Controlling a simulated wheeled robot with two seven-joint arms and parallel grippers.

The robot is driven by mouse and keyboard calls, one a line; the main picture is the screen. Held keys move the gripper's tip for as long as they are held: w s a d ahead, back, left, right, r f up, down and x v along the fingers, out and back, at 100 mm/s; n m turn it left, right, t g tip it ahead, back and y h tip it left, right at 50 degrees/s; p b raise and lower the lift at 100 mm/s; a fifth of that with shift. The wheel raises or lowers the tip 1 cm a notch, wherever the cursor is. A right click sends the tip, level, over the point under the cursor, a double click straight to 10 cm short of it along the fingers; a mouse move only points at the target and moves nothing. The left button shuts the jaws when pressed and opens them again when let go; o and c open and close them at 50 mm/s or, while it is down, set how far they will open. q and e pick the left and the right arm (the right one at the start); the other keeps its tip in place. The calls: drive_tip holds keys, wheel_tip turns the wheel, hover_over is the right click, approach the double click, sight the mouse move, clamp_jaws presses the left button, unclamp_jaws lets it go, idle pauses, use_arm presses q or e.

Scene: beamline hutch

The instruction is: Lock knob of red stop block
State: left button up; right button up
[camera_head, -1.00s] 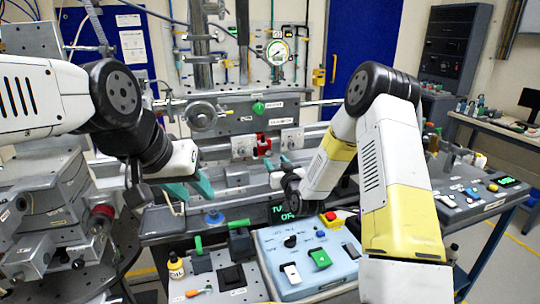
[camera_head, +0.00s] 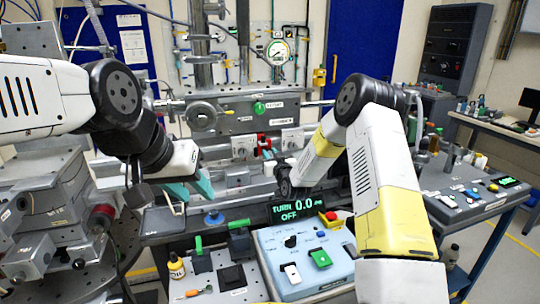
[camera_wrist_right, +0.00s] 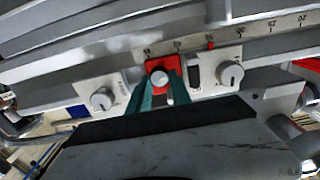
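The red stop block (camera_head: 263,142) sits on the rail in the head view, between two pale dial plates. In the right wrist view the red stop block (camera_wrist_right: 176,62) carries a round, pale knob (camera_wrist_right: 160,79) on its front. My right gripper (camera_wrist_right: 162,88) points at it, with one teal finger on each side of the knob and a gap between them; contact with the knob cannot be told. In the head view my right forearm partly covers this gripper. My left gripper (camera_head: 192,187) is open and empty, left of the rail.
Dial knobs flank the block on the left (camera_wrist_right: 102,99) and right (camera_wrist_right: 231,75). A display (camera_head: 297,209) reads "TURN 0.0 OFF". A blue control box (camera_head: 300,262) with switches and a red stop button (camera_head: 331,219) stands below my right arm.

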clamp_jaws()
drive_tip(key=shift+m, duration=0.3)
drive_tip(key=m, duration=0.3)
drive_tip(key=shift+d+m, duration=0.15)
drive_tip(key=shift+m, duration=0.25)
drive_tip(key=m, duration=0.4)
drive_tip(key=shift+f+m, duration=0.1)
drive_tip(key=shift+m, duration=0.2)
drive_tip(key=m, duration=0.4)
drive_tip(key=shift+d+f, duration=0.1)
drive_tip(key=shift+f+m, duration=0.1)
drive_tip(key=shift+m, duration=2.3)
